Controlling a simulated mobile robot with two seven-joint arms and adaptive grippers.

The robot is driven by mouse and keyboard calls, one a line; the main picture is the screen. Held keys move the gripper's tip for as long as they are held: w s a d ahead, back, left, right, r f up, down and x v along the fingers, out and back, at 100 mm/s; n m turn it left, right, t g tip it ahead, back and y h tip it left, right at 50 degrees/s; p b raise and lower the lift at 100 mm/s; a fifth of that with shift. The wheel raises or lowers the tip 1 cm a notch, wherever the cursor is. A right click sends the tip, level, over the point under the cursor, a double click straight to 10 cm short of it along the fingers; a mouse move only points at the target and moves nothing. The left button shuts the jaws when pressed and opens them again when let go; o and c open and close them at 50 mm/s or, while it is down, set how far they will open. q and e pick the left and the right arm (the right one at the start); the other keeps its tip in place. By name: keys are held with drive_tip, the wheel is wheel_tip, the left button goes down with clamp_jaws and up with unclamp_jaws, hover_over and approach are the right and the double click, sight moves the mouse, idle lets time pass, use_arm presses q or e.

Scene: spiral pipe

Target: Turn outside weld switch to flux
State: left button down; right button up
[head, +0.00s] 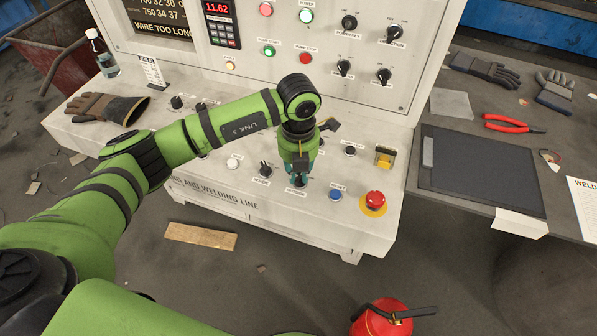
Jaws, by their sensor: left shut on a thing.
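My left arm reaches across the white console. My left gripper (300,176) points down at the front row of the sloping panel and is shut on a black switch knob (299,182), which I take to be the outside weld switch. The fingers cover most of the knob, so its pointer direction cannot be seen. The small label below it is too blurred to read. My right gripper is not in view.
A similar black knob (265,170) sits just left of the gripper, and a blue button (335,194) sits to its right. A red emergency button (375,199) and a yellow switch (384,157) are farther right. A glove (103,107) lies on the left.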

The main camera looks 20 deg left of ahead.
use_arm(q)
drive_tip(key=shift+n, duration=0.5)
drive_tip(key=c, duration=1.2)
unclamp_jaws()
drive_tip(key=shift+r, duration=0.15)
wheel_tip(320, 180, up, 12)
drive_tip(key=shift+f, duration=0.1)
